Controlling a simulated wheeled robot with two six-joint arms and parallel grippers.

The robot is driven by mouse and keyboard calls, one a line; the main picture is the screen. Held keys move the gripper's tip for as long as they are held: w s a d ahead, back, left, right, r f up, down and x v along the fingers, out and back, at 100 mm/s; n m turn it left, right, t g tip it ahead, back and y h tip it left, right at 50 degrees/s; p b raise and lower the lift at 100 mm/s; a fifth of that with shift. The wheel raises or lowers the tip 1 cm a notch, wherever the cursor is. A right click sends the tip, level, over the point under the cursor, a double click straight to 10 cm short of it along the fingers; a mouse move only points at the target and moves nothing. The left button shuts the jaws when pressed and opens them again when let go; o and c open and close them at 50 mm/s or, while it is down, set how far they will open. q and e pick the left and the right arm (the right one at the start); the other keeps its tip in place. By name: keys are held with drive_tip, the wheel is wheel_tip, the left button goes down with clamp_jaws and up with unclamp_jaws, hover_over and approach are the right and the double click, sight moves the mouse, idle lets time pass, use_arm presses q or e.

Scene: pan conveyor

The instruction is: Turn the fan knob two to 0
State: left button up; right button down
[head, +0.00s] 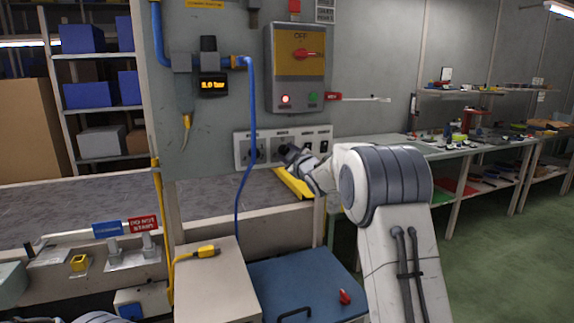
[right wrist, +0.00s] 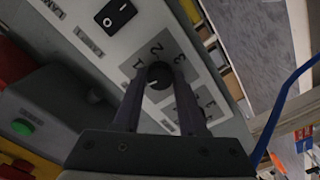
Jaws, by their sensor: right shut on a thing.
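The control panel (head: 240,150) is a pale strip low on the grey wall board, with a left knob (head: 248,155), a middle dial and a switch (head: 322,146). My right gripper (head: 290,153) is at the middle dial and covers part of it. In the right wrist view, the fan knob (right wrist: 160,72) is a dark round knob with 1, 2 and 3 printed around it. The right gripper's fingers (right wrist: 161,95) are shut on it, one on each side. I cannot read its setting clearly. My left gripper is out of view.
A switch box (head: 297,68) with a red handle is above the panel. A blue hose (head: 246,180) hangs in front of the panel's left side. A blue cabinet (head: 300,280) stands below. A long bench (head: 450,150) is at the right.

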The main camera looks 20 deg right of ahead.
drive_tip(key=shift+f+n+b, duration=0.1)
drive_tip(key=shift+n+b, duration=0.9)
drive_tip(key=shift+n, duration=0.3)
drive_tip(key=shift+c, duration=2.3)
unclamp_jaws()
drive_tip(key=s+b, duration=0.2)
drive_tip(key=s, duration=0.8)
drive_tip(key=shift+s+d, duration=0.15)
drive_tip(key=shift+s, duration=0.1)
